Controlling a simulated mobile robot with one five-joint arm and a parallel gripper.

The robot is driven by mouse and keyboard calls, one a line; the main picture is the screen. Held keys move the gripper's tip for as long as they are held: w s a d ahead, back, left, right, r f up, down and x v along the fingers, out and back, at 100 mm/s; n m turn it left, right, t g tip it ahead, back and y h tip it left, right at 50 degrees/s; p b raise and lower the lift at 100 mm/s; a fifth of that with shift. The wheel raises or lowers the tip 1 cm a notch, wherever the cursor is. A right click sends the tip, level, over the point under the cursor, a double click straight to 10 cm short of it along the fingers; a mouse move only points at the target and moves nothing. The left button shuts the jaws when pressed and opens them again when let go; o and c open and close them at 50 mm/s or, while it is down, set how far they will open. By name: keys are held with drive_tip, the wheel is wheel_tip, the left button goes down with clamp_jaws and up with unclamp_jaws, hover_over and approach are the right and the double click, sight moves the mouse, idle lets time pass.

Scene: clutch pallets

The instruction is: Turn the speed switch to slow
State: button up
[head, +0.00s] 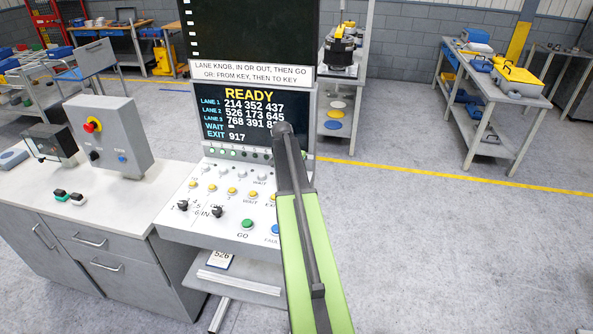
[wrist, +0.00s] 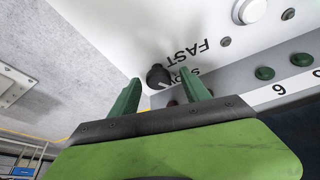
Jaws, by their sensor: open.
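The speed switch (wrist: 157,76) is a small black knob on a white panel in the wrist view. The word FAST (wrist: 187,52) is printed upside down beside it, and a second label, partly covered by my right finger, reads like SLOW (wrist: 187,78). A short pale mark shows on the knob; I cannot tell its exact setting. My gripper (wrist: 160,84) is open, its two dark green fingers on either side of the knob in the picture; whether they reach its depth is unclear. In the head view my arm hides the gripper and this switch.
The console (head: 176,225) carries black knobs, yellow buttons and a green GO button (head: 247,224) left of my arm. Its screen (head: 235,118) reads READY. A grey bench with a switch box (head: 117,135) stands left.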

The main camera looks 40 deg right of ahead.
drive_tip(key=shift+r, duration=0.2)
drive_tip(key=p+v, duration=1.6)
drive_tip(key=v, duration=0.1)
drive_tip(key=shift+a, duration=0.15)
drive_tip(key=shift+s, duration=0.1)
